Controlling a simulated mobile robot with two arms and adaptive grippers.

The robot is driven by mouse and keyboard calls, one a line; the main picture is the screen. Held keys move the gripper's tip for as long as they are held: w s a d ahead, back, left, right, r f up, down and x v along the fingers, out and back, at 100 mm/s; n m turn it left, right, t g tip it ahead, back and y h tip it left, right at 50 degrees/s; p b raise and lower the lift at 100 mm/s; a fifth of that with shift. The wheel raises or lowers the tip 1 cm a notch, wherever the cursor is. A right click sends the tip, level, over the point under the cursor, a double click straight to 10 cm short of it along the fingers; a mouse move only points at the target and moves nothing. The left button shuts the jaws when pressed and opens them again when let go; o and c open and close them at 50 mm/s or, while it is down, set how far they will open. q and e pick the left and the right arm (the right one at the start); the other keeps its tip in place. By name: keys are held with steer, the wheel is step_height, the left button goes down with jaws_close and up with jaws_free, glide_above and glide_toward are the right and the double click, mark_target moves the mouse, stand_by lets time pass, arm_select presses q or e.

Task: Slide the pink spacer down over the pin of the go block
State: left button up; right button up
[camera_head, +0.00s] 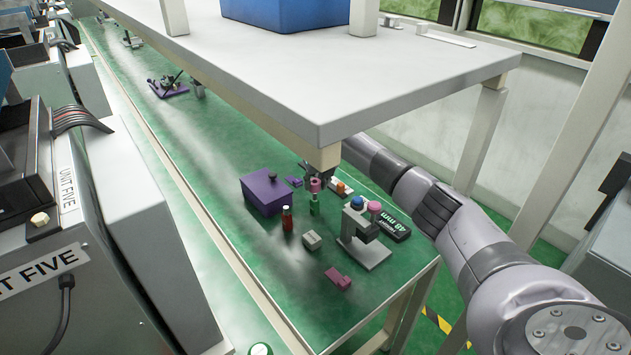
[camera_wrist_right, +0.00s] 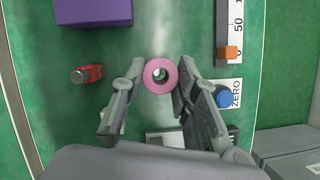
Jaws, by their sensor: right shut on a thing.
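The pink spacer (camera_head: 315,185) is a small ring, held above the green table between the fingertips of my right gripper (camera_head: 321,172). In the right wrist view the ring (camera_wrist_right: 152,79) sits between both fingertips of the right gripper (camera_wrist_right: 160,80), with its hole facing the camera. My left gripper is not in view.
A red cylinder (camera_head: 287,218) and a purple box (camera_head: 266,192) stand left of the spacer. A grey block (camera_head: 311,240) and a magenta piece (camera_head: 338,278) lie nearer. A white shelf (camera_head: 330,95) overhangs.

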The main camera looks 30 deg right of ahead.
mark_target(317, 185)
steer(key=shift+f+b, duration=1.2)
steer(key=shift+f, duration=0.65)
steer(key=o, duration=0.8)
steer(key=shift+r, duration=0.1)
steer(key=shift+o, duration=0.2)
steer(key=shift+r, duration=0.15)
steer(key=v, duration=1.1)
steer(key=shift+r, duration=0.3)
steer(key=shift+s, duration=0.1)
